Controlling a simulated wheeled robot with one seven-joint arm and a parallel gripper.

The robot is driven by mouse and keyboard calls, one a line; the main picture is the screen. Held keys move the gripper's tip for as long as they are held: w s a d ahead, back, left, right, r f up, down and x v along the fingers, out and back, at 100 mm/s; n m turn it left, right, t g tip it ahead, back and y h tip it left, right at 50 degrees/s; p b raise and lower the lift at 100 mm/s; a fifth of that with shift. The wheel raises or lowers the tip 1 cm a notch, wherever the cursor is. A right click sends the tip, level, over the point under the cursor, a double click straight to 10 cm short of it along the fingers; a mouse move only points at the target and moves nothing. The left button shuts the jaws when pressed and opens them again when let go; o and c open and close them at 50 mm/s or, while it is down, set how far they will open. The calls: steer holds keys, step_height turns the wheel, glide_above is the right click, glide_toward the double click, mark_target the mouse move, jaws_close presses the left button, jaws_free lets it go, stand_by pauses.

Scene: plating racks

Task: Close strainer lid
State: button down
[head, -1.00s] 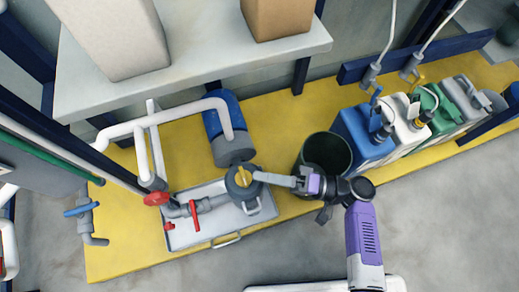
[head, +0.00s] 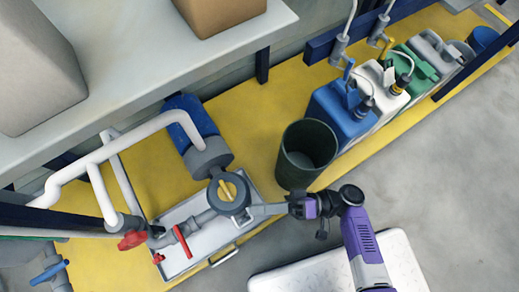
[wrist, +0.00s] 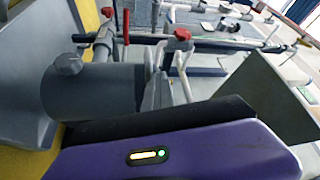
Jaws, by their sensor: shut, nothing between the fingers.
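The strainer (head: 229,192) is a round grey body with a yellow bar across its top. It stands over a pale metal tray, next to a pipe with a red-handled valve. I cannot tell clearly how its lid sits. My gripper (head: 262,209) is shut and empty, reaching left to the strainer's right side. Its tip is very near or touching the strainer; which of these is unclear. In the wrist view, my purple hand fills the bottom, and a grey cylinder (wrist: 95,92) with a knob lies beyond it; the fingertips are not clear.
A dark green bin (head: 306,153) stands close behind my gripper. The blue pump motor (head: 191,124) and white pipes (head: 160,122) are behind and left of the strainer. A blue canister (head: 342,112) and other canisters line the right. The shelf (head: 150,70) overhangs the back left. Grey floor (head: 455,190) is open at right.

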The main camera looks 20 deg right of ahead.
steer(key=shift+s+d+f, duration=0.1)
steer(key=shift+s+f, duration=0.1)
steer(key=shift+f, duration=0.55)
steer(key=r+p+v, duration=0.1)
steer(key=v, duration=0.6)
steer(key=shift+d, duration=0.35)
